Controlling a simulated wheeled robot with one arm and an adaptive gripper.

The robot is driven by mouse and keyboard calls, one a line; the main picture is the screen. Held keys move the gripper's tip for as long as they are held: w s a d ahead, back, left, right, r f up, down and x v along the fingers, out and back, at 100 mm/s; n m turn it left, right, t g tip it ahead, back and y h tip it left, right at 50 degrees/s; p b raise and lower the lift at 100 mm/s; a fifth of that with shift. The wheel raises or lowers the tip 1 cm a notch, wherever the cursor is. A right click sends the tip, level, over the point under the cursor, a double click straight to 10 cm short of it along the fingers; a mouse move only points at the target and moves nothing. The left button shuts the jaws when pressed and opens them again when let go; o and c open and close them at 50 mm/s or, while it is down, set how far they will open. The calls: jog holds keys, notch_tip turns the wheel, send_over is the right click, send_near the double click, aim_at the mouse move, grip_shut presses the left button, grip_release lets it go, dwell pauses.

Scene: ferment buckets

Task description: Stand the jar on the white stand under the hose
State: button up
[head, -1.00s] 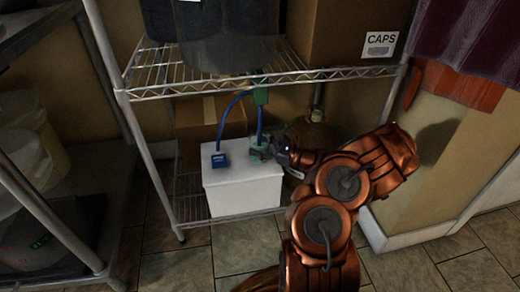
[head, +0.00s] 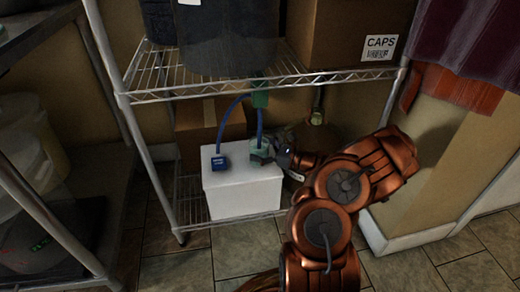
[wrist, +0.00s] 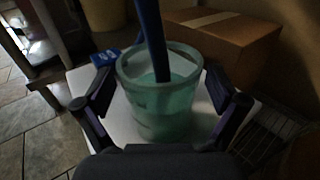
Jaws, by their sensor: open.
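The greenish clear jar (wrist: 160,100) stands upright on the white stand (head: 243,192), near its right side. In the head view the jar (head: 261,153) is small and partly hidden by my gripper. The blue hose (wrist: 150,40) hangs down into the jar's mouth; in the head view it comes down from the shelf above. My gripper (wrist: 162,112) is open, with one finger on each side of the jar. The left finger looks close to the jar wall; I cannot tell whether it touches.
A blue block (head: 221,162) with a hose sits on the stand's left part. A cardboard box (head: 207,125) is behind the stand. The wire shelf (head: 160,80) is above and its posts stand at the sides. Tiled floor in front is clear.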

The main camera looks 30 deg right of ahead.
jog(key=p+v, duration=0.4)
jog(key=v, duration=0.8)
jog(key=w+a+r+n+g+y, duration=0.25)
jog(key=a+r+n+g, duration=0.2)
jog(key=a, duration=0.45)
jog(key=w+a+r+n+g+y, duration=0.1)
jog(key=a+r+n+g+y, duration=0.2)
jog(key=a+r+n, duration=0.4)
jog(key=s+a+r+n+g, duration=0.2)
jog(key=s+a+n+g, duration=0.15)
jog(key=a, duration=0.45)
jog(key=s+a+r+n+g, duration=0.2)
jog(key=s+a+n+g, duration=0.15)
jog(key=a, duration=0.45)
jog(key=s+a+n+g+h, duration=0.2)
jog(key=s+a+n+h, duration=0.15)
jog(key=s, duration=0.25)
jog(key=s+a+n+g+h, duration=0.3)
jog(key=s+h, duration=0.1)
jog(key=s, duration=0.3)
jog(key=s+d+n+h, duration=0.5)
jog(key=s+d+h, duration=0.2)
jog(key=s, duration=0.4)
jog(key=shift+d+t, duration=0.4)
jog(key=shift+t, duration=0.05)
jog(key=shift+r, duration=0.1)
